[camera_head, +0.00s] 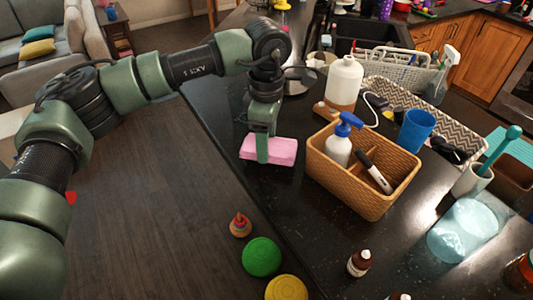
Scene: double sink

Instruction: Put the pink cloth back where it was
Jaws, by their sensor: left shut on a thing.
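The pink cloth (285,152) is a folded, block-like pad near the left edge of the dark counter (325,245). My left gripper (263,148) points down over it and is shut on it, with one finger showing in front of the cloth's near side. The other finger is hidden behind. I cannot tell whether the cloth touches the counter or is held just above it. My right gripper is not in view.
A wicker basket (340,187) with a blue-topped pump bottle (340,143) stands close right of the cloth. A large white bottle (344,82) stands behind. Green (261,257) and yellow (286,288) round objects lie at the front. Counter just in front of the cloth is clear.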

